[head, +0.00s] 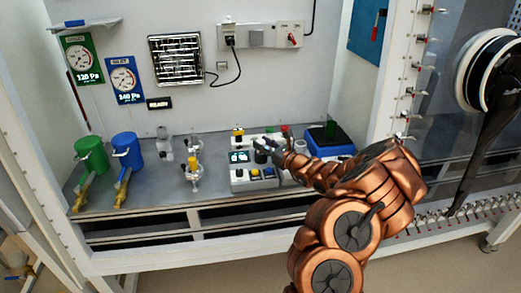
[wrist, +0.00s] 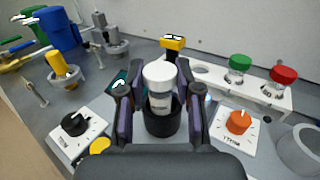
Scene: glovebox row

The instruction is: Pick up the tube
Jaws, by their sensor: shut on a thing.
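A tube with a white cap (wrist: 158,72) stands upright in a round black cup (wrist: 161,124) at the middle of the wrist view. My gripper (wrist: 158,97) has one finger on each side of the tube and is shut on it. The fingers hide part of the tube's sides, and its lower end is hidden inside the cup. In the head view my gripper (head: 262,146) is above the bench instrument (head: 240,176) with a lit display; the tube is hard to make out there.
A white rack (wrist: 210,80) behind holds tubes with yellow (wrist: 173,42), green (wrist: 240,62) and red (wrist: 283,76) caps. A black knob (wrist: 75,124) and an orange knob (wrist: 239,122) flank the cup. Green (head: 91,155) and blue (head: 127,150) canisters stand left. A blue box (head: 328,137) stands right.

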